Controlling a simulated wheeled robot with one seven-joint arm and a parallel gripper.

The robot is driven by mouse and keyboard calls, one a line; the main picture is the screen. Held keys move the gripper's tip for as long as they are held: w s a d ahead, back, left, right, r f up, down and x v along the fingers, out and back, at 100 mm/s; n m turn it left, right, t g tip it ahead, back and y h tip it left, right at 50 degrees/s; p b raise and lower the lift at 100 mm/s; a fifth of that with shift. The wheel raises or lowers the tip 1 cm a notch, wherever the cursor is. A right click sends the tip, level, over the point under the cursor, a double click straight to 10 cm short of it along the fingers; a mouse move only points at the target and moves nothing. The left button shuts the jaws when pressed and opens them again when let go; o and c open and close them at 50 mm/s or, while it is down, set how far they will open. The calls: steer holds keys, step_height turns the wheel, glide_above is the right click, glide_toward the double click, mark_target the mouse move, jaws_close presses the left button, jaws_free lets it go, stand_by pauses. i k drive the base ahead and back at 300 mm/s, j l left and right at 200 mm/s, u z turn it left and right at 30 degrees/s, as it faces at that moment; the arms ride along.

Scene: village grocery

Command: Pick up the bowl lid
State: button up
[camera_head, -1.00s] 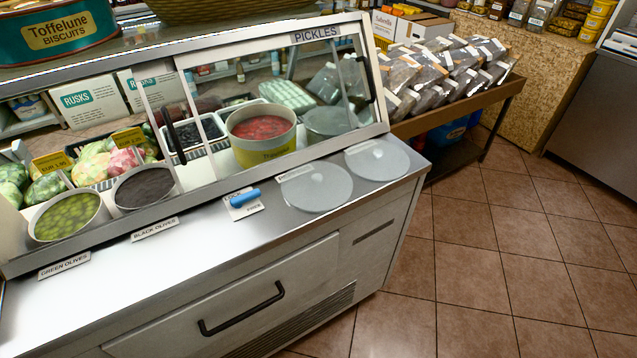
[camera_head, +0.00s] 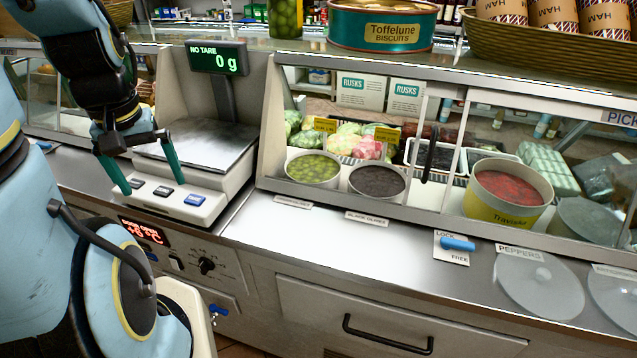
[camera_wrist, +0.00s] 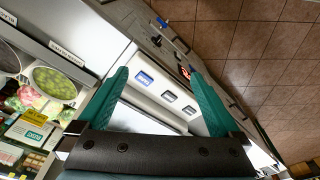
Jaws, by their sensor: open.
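Two round translucent grey lids lie flat on the steel counter at the right of the head view. One lid (camera_head: 540,284) is by the PEPPERS label, and the other lid (camera_head: 617,292) is cut off by the picture's right edge. My gripper (camera_head: 148,180) is at the far left, open and empty, over the front of the weighing scale and far from the lids. In the wrist view my gripper's green fingers (camera_wrist: 158,76) are spread apart, with the scale's buttons seen between them. No lid shows in the wrist view.
The scale (camera_head: 200,150) reads 0 g. Behind the glass are a green olive bowl (camera_head: 313,168), a black olive bowl (camera_head: 378,182) and a yellow pepper tub (camera_head: 507,192). A blue-handled lock (camera_head: 457,244) sits left of the lids. The counter (camera_head: 330,232) before the olives is clear.

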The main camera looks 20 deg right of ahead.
mark_target(536, 281)
steer(key=k+l+z, duration=0.3)
steer(key=l, duration=0.25)
steer(key=k+l+z, duration=0.3)
steer(key=l, duration=0.4)
steer(key=k, duration=0.05)
